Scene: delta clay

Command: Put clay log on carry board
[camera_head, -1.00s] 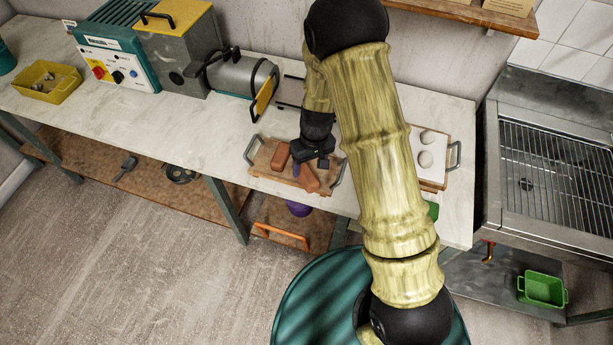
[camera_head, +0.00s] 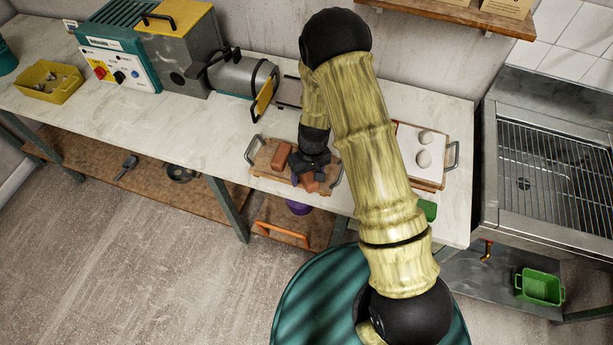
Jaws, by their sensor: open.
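An orange-brown clay log (camera_head: 281,155) lies on a wooden board with metal handles (camera_head: 262,164) on the worktable. A second orange-brown clay piece (camera_head: 311,185) lies at the right of this board, mostly covered by my gripper. My gripper (camera_head: 309,177) is open and points down over that second piece; whether the fingers touch it is hidden. A second handled wooden board (camera_head: 428,185) stands to the right, past my arm, with a white sheet and two pale round lumps (camera_head: 425,148). I cannot tell which board is the carry board.
The worktable (camera_head: 200,130) has free room left of the near board. A grey cylindrical machine (camera_head: 240,76) stands behind. A yellow tray (camera_head: 49,82) is at far left. A metal sink unit with a rack (camera_head: 550,160) is at right.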

